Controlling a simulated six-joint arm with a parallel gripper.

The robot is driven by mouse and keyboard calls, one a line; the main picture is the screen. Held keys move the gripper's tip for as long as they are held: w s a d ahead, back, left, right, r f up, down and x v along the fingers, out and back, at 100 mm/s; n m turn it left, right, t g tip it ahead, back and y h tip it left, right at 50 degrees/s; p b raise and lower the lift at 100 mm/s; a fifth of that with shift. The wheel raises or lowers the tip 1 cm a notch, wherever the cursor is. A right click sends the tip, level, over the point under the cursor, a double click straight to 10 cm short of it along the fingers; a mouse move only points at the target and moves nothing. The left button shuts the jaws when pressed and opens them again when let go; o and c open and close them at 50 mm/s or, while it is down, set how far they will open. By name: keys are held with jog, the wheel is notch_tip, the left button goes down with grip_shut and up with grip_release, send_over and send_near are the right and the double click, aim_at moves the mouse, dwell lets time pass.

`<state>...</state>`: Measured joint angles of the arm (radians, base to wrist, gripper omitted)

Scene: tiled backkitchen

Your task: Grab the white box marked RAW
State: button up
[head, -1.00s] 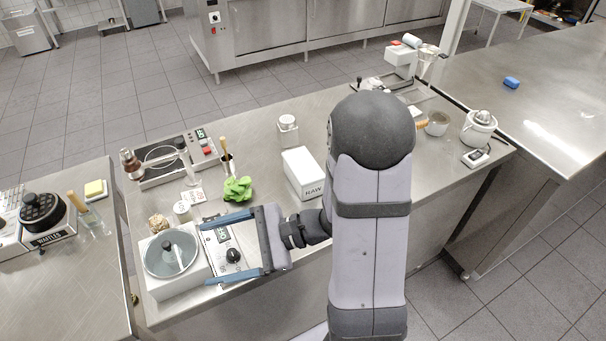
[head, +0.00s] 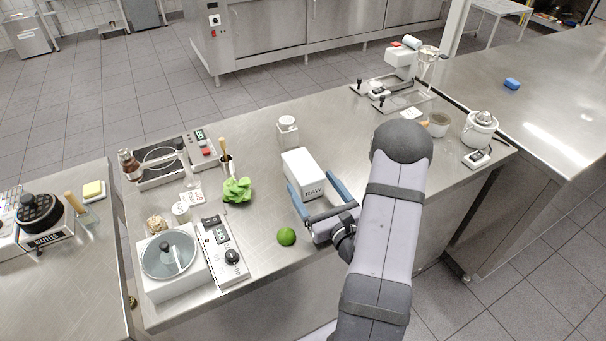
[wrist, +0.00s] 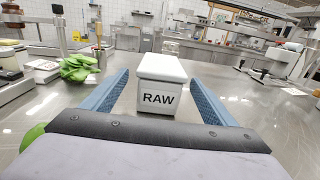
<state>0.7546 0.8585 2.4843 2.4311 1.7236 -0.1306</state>
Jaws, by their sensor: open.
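In the wrist view the box (wrist: 160,84) stands straight ahead, between the lines of the open fingers (wrist: 158,82), with the lettered face towards me. The gap between the fingers looks wider than the box. I cannot tell exactly how far the fingertips reach along its sides.
A lime (head: 286,237) lies left of my gripper. A control unit (head: 223,250) and a glass-lidded appliance (head: 170,256) stand at the front left. The table right of the box is clear.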

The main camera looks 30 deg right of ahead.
aim_at(303, 168)
jog(key=shift+w, duration=0.85)
jog(key=shift+w+r+p, duration=0.15)
jog(key=shift+w+p, duration=0.05)
jog(key=shift+p, duration=0.25)
jog(key=w+p, duration=0.1)
jog(key=w, duration=0.1)
jog(key=w+p, duration=0.1)
jog(key=w, duration=0.1)
jog(key=shift+d, duration=0.2)
jog(key=shift+w, duration=0.4)
jog(key=shift+d, duration=0.1)
jog(key=c, duration=1.5)
jog(key=shift+r, duration=0.1)
jog(key=shift+r+b, duration=0.55)
jog(key=shift+r, duration=4.35)
